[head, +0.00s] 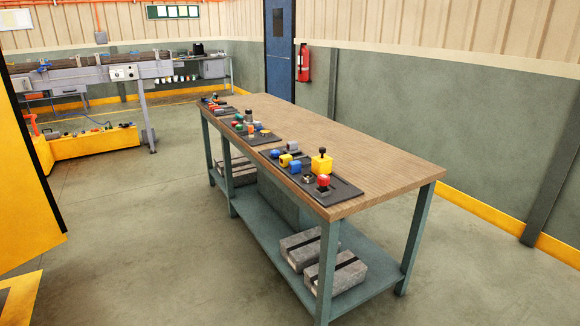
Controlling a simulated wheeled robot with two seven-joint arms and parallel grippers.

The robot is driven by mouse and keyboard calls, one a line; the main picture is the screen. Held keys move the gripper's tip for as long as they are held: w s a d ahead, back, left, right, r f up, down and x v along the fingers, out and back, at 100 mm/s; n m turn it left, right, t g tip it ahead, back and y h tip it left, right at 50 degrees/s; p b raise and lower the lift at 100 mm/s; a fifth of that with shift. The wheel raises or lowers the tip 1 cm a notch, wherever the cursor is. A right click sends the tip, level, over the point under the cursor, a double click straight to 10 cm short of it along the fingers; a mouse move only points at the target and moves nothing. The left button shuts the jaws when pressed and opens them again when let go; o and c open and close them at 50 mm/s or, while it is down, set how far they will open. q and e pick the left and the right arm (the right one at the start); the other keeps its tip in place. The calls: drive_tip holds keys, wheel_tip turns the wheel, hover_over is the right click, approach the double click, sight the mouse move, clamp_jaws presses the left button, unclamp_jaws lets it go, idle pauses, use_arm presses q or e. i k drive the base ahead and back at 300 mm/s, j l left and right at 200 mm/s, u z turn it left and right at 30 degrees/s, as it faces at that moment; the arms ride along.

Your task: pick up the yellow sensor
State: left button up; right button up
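Several small coloured parts sit on dark trays along the near-left edge of a wooden-topped workbench (370,150) in the head view. The largest yellow one is a yellow block with a black knob on top (321,166), standing upright on the nearest tray (345,189). A smaller yellow part (285,160) lies on the same tray, to the left. I cannot tell for sure which one is the yellow sensor. Neither of my grippers is in view.
A red part (323,181) and blue parts (295,166) stand close to the yellow ones. The bench's right side is clear. Grey boxes (337,272) lie on its lower shelf (370,278). Open floor (160,240) lies to the left, with a yellow structure (25,170) at the left edge.

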sight(284, 161)
drive_tip(key=z, duration=0.25)
drive_tip(key=i+j+z, duration=0.5)
drive_tip(key=j+z, duration=0.3)
drive_tip(key=l, duration=0.05)
